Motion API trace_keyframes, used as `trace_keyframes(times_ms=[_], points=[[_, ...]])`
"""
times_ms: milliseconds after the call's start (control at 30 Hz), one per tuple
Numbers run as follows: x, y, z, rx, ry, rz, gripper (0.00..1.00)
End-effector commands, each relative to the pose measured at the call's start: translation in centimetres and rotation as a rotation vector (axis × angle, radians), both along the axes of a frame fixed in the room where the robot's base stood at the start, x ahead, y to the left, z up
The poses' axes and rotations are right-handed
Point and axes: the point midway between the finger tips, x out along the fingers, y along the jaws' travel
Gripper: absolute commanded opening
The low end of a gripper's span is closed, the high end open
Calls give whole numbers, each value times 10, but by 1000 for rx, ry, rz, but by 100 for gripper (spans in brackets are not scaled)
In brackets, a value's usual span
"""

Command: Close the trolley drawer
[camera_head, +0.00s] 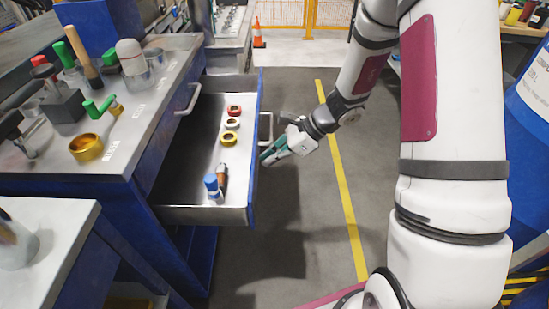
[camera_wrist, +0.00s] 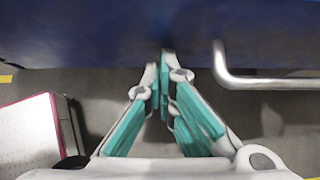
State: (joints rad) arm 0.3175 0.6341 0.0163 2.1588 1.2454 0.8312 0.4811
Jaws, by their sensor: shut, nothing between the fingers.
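The trolley drawer (camera_head: 185,165) is pulled far out from the blue trolley (camera_head: 120,205) in the head view. Its blue front panel (camera_head: 254,150) faces right and carries a metal handle (camera_head: 266,128). My gripper (camera_head: 265,158) is at the outer side of this front, just below and nearer than the handle. In the wrist view, the shut fingertips (camera_wrist: 165,62) point at the blue drawer front (camera_wrist: 100,35), at or very near its surface. The handle (camera_wrist: 265,82) is to the right of the fingers. Nothing is between the fingers. Whether the tips touch the panel, I cannot tell.
In the drawer lie several tape rolls (camera_head: 229,138) and a blue-capped bottle (camera_head: 213,187). Tools and cups stand on the trolley top (camera_head: 150,100). A grey-topped table (camera_head: 50,225) is at the lower left. Floor with a yellow line (camera_head: 343,185) is clear right of the drawer.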

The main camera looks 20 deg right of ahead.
Motion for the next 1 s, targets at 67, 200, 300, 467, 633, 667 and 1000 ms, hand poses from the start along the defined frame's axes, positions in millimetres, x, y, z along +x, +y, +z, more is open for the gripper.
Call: trace_keyframes(times_ms=[67,200,300,467,633,667,1000], points=[[3,11,0,2,-1,6,0],[9,32,0,2,-1,7,0],[15,50,0,2,-1,6,0],[25,79,0,1,-2,7,0],[35,109,0,0,-2,6,0],[36,115,0,1,-2,7,0],[54,169,0,1,-1,5,0]])
